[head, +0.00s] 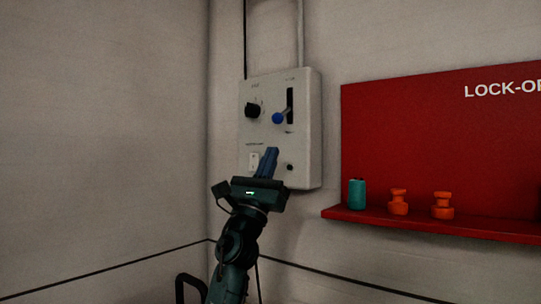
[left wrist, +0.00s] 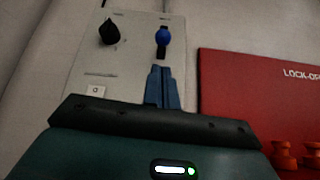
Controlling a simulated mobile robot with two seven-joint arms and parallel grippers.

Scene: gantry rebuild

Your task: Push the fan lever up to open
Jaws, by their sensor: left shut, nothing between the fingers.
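The fan lever (head: 278,118) has a blue knob and sits at the lower part of a dark vertical slot (head: 290,100) on a pale control box (head: 308,140) on the wall. In the left wrist view the blue knob (left wrist: 162,37) shows just above my fingertips. My left gripper (head: 269,151) is shut and empty, its blue fingers pointing up below the lever. A gap shows between fingertips and knob in both views; its depth is hard to tell. My right gripper is not in view.
A black rotary knob (head: 252,110) is left of the lever, and a white switch (head: 254,160) is below it. A red lock-out board (head: 430,130) with a shelf (head: 430,228) stands at right, holding a teal cylinder (head: 357,194) and orange spools (head: 398,202).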

